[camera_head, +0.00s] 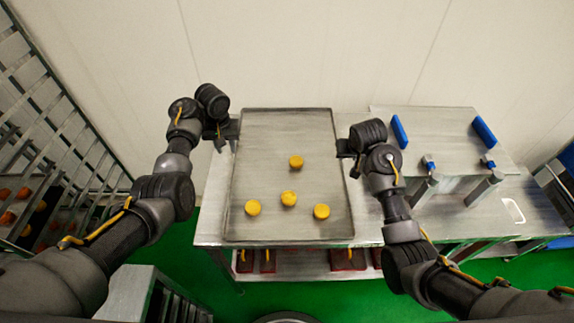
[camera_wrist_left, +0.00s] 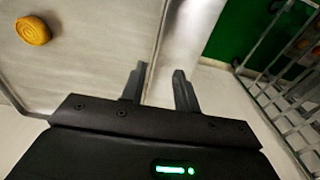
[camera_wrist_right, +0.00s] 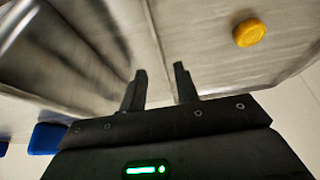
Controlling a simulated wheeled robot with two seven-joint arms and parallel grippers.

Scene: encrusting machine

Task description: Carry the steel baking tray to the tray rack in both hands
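The steel baking tray (camera_head: 275,215) lies flat on the steel table, with several round yellow pastries (camera_head: 288,198) on it. My left gripper (camera_head: 229,130) is at the tray's left edge. In the left wrist view its fingers (camera_wrist_left: 158,82) stand apart, with the tray rim (camera_wrist_left: 157,45) running between them. My right gripper (camera_head: 349,149) is at the tray's right edge. In the right wrist view its fingers (camera_wrist_right: 160,80) also stand apart around the rim, with a visible gap. The tray rack (camera_head: 62,130) stands at the far left; it also shows in the left wrist view (camera_wrist_left: 283,85).
The steel table (camera_head: 210,215) shows a narrow bare strip left of the tray. A steel machine (camera_head: 440,140) with blue parts (camera_head: 484,131) stands right of the tray. Red items (camera_head: 345,258) lie on the lower shelf. Green floor (camera_head: 270,300) shows in front. A pale wall is behind.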

